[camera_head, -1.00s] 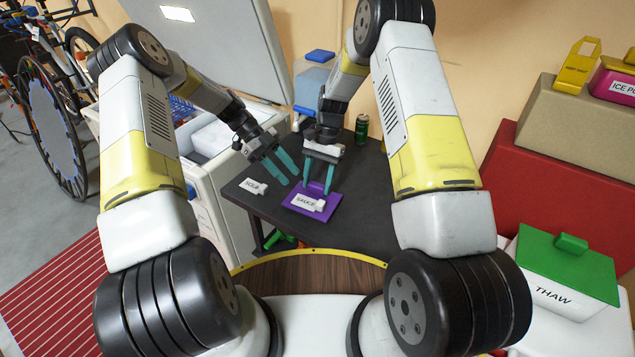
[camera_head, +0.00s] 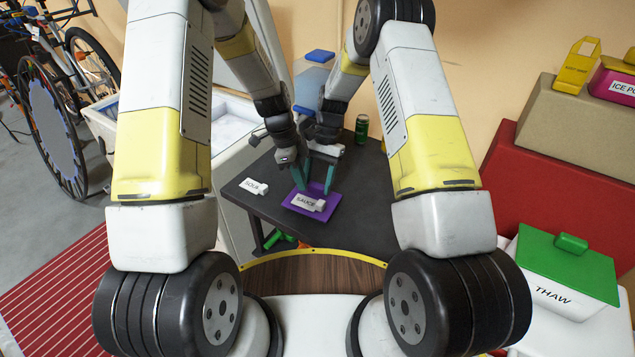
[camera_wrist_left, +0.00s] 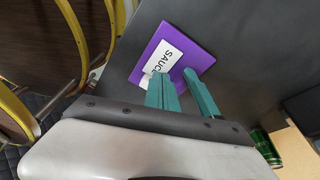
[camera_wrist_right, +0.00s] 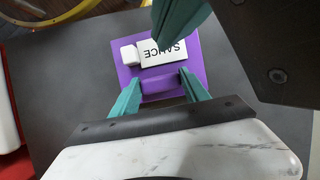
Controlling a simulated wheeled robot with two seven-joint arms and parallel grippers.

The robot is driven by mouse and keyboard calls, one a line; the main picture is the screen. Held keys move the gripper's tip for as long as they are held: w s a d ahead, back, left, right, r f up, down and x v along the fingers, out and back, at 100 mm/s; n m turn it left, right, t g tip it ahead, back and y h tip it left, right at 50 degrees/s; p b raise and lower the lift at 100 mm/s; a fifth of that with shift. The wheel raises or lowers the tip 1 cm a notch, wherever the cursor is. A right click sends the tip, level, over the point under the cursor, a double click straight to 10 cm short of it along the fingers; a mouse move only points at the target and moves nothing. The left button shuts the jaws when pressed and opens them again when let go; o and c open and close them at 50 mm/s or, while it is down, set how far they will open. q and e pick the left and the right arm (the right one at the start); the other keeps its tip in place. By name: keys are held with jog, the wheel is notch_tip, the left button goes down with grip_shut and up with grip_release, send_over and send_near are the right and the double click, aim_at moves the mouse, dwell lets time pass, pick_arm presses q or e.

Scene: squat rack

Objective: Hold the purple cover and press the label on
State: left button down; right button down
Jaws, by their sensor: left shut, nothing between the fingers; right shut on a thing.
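The purple cover (camera_head: 329,203) lies on the dark table with a white SAUCE label (camera_head: 308,203) on it. My right gripper (camera_head: 318,186) is shut on the cover's raised purple handle, which shows between its fingers in the right wrist view (camera_wrist_right: 158,84). My left gripper (camera_head: 302,190) is shut and empty, fingers pointing down over the label's edge. In the right wrist view its teal fingers (camera_wrist_right: 172,25) overlap the label (camera_wrist_right: 160,52), which has a small white block (camera_wrist_right: 130,55) at one end. I cannot tell whether the fingertips touch the label.
Another white label (camera_head: 253,186) lies on the table left of the cover. A green can (camera_head: 361,128) stands at the back. My two grippers are very close together. The table (camera_head: 365,215) is clear to the right of the cover. A white bin with green THAW lid (camera_head: 566,262) stands far right.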

aim_at(305, 201)
pick_arm(q)
jog(key=shift+s+d+r+n+t, duration=0.1)
jog(key=shift+s+r+n+t, duration=0.05)
jog(key=shift+r+n+t, duration=0.3)
jog(key=shift+y, duration=0.3)
jog(key=shift+f, duration=2.55)
jog(key=shift+f, duration=0.45)
dwell(0.3)
jog(key=shift+r, duration=3)
pick_arm(e)
jog(key=shift+c, duration=0.3)
grip_release()
jog(key=shift+o, duration=0.3)
